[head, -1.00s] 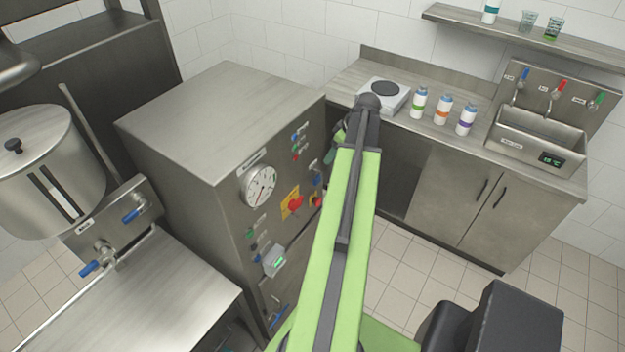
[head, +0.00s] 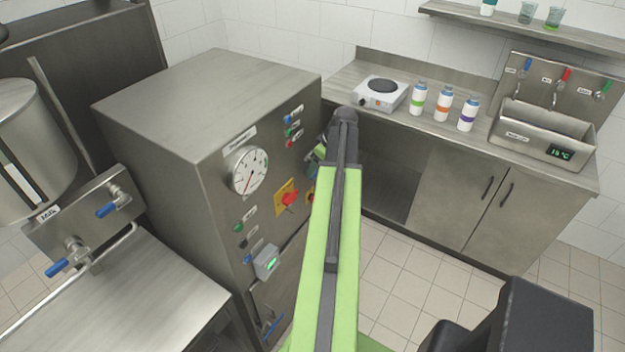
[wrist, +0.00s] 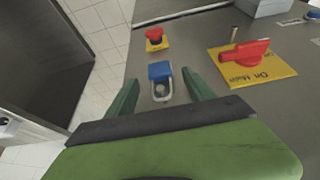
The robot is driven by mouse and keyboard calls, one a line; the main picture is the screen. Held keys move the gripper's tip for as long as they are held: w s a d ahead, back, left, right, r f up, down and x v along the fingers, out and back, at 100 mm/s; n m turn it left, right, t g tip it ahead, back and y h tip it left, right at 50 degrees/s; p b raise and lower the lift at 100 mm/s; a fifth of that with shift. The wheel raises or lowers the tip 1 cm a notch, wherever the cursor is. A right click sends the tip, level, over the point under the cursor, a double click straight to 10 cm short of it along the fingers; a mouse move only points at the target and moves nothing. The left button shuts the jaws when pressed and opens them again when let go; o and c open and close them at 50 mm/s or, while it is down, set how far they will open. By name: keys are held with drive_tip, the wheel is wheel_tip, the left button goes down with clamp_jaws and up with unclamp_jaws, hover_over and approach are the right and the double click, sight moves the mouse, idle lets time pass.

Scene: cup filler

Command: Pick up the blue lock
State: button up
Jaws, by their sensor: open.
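The blue lock (wrist: 160,72) is in the wrist view, with a blue body and a grey metal shackle on the side nearer me. It is against the grey front panel of the machine. My gripper (wrist: 158,78) is open, with one dark green finger on each side of the lock. The fingers seem apart from it. In the head view my green arm reaches toward the machine and mostly hides the gripper. I cannot make out the lock there.
A red push button (wrist: 154,35) and a red rotary switch (wrist: 245,52) on a yellow plate are close to the lock. The machine (head: 215,175) also carries a dial (head: 248,170). A counter with a hot plate (head: 381,94) and several bottles stands behind.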

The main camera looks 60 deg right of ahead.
drive_tip(key=b+x, duration=0.1)
drive_tip(key=x, duration=0.2)
drive_tip(key=shift+s, duration=0.1)
drive_tip(key=shift+r, duration=0.15)
clamp_jaws()
drive_tip(key=shift+r, duration=0.1)
drive_tip(key=shift+r+p, duration=0.3)
drive_tip(key=shift+p, duration=0.05)
drive_tip(key=s, duration=1.8)
drive_tip(key=shift+r+p, duration=0.35)
